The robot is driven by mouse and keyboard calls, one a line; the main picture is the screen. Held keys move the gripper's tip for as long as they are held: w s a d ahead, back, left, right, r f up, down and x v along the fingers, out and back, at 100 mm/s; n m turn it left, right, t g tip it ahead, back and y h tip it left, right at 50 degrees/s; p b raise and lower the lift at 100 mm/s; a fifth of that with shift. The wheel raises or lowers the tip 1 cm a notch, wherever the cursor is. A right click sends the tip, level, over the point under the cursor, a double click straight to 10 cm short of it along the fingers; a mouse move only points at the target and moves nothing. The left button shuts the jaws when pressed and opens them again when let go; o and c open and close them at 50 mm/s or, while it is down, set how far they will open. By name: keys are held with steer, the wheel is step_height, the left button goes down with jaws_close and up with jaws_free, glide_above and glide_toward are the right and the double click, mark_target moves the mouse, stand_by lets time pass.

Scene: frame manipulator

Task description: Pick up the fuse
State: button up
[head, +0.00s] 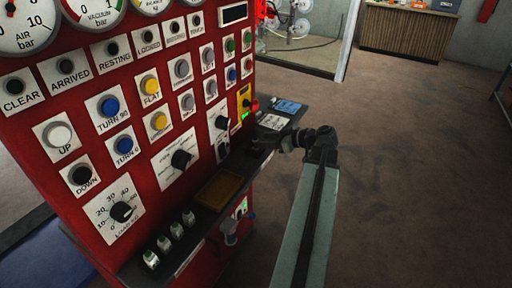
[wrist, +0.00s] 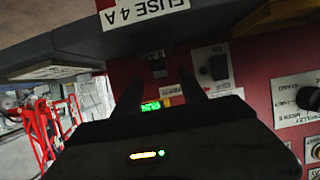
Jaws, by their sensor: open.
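Several small pale-green and white cylinders, which may be fuses, stand in a row on the dark ledge at the front in the head view; one is the nearest cylinder (head: 152,259). In the wrist view a white label reading "FUSE 4 A" (wrist: 146,12) is on the dark ledge edge (wrist: 75,42). A small dark fitting (wrist: 158,66) shows just below it, between my fingers; I cannot tell whether it holds a fuse. My gripper (head: 264,142) is at the ledge's right end, close to the red panel. It is open in the wrist view (wrist: 160,88), with nothing visibly held.
The red panel (head: 137,178) with buttons, knobs and gauges stands close on the left. A white card (head: 273,122) and a blue card (head: 287,106) lie at the ledge's far end. A brown tray (head: 218,189) sits mid-ledge. Open floor (head: 410,160) lies right.

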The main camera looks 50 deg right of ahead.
mark_target(255, 139)
steer(key=b+x, duration=0.2)
steer(key=x, duration=0.2)
steer(key=shift+f, duration=0.3)
steer(key=shift+w+a, duration=0.15)
steer(key=shift+w, duration=0.25)
jaws_close()
steer(key=shift+r, duration=0.15)
